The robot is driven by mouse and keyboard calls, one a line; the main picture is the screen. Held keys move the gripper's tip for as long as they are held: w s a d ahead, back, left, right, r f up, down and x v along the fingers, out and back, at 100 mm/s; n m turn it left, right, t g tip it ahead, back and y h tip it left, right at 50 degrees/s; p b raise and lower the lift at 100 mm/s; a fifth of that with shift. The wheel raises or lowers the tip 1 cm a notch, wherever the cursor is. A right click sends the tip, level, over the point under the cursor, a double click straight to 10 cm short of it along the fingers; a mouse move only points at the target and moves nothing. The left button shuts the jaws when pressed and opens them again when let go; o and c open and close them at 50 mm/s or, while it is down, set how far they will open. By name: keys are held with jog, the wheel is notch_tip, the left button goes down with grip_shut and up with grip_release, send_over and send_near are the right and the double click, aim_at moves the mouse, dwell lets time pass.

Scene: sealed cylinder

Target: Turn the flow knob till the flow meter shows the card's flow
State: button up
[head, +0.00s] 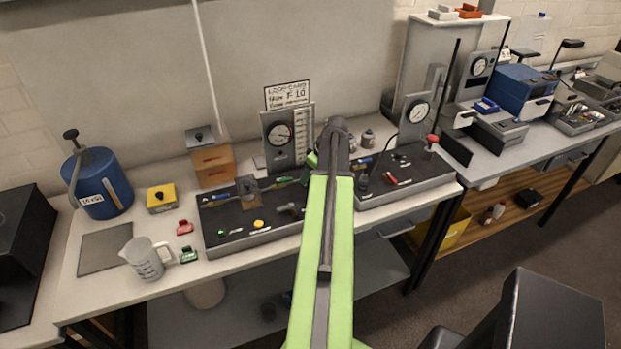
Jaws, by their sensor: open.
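The white card (287,95) stands above the grey gauge panel; its large middle line seems to read "F 10", and the rest is too small to read surely. The panel (271,156) carries a round dial (279,134) and an upright scale (302,128), which looks like the flow meter; its reading is too small to tell. A yellow knob (258,223) sits on the dark bench unit (232,226) below; I cannot tell whether it is the flow knob.
A second unit with a dial (417,111) and red-topped lever (431,140) stands right of my arm. A blue cylinder (99,183), yellow box (161,198) and measuring jug (146,257) stand left.

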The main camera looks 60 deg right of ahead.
grip_shut()
jog(key=shift+m, duration=0.3)
jog(key=m, duration=0.1)
jog(key=m+h, duration=0.1)
jog(key=shift+a+m, duration=0.2)
jog(key=shift+m, duration=0.1)
jog(key=m, duration=0.2)
jog(key=m+g+h, duration=0.1)
jog(key=m, duration=0.1)
jog(key=shift+w+m+h, duration=0.1)
jog(key=shift+m+h, duration=0.2)
jog(key=m+g, duration=0.1)
jog(key=m, duration=0.1)
jog(key=m+h, duration=0.1)
jog(key=m, duration=0.1)
jog(key=shift+w+a+g, duration=0.1)
jog(key=shift+w+g, duration=0.05)
jog(key=shift+g, duration=0.25)
jog(key=shift+m+g, duration=0.6)
jog(key=shift+m, duration=1.2)
